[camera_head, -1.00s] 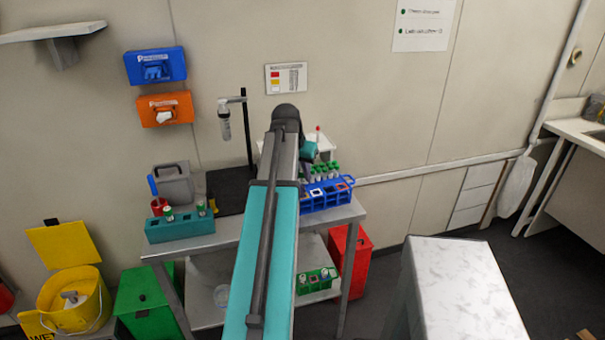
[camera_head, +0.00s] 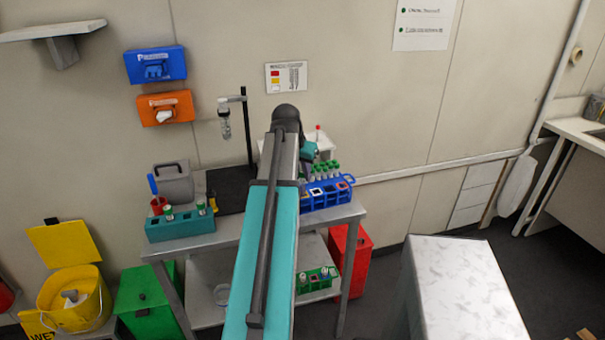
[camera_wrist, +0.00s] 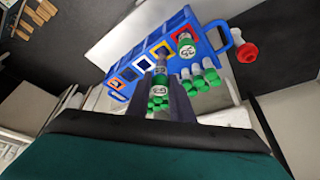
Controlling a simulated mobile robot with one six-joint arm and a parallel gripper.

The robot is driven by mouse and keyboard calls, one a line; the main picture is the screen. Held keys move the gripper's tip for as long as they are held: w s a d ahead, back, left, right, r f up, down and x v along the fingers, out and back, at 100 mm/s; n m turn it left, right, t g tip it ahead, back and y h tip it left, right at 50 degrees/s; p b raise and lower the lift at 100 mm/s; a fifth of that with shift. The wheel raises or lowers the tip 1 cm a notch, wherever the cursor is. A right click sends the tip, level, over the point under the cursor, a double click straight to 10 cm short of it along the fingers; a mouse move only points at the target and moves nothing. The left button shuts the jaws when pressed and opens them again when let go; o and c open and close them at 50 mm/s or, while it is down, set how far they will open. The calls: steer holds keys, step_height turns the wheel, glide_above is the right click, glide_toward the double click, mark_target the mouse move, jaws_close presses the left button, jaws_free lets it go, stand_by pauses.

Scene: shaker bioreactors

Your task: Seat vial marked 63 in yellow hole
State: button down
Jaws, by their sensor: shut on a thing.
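In the wrist view my gripper (camera_wrist: 161,80) is shut on a green-capped vial (camera_wrist: 158,93); the mark on its cap is too small to read surely. The vial points towards the blue rack (camera_wrist: 211,31), its far end close to the rack's row of square holes. Another green-capped vial (camera_wrist: 187,49) stands in a red-rimmed hole to the right.
Several green-capped vials (camera_wrist: 211,76) stand close beside the rack, right of my gripper. A red-capped item (camera_wrist: 246,52) is beyond the rack's handle. In the head view a teal rack (camera_head: 180,226) stands on the bench's left, and another rack (camera_head: 316,280) on the lower shelf.

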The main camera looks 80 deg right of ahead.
mark_target(301, 182)
steer(key=shift+f+b, duration=0.8)
steer(key=shift+f, duration=1.75)
stand_by(4.0)
steer(key=c, duration=1.5)
jaws_free()
steer(key=shift+r, duration=0.1)
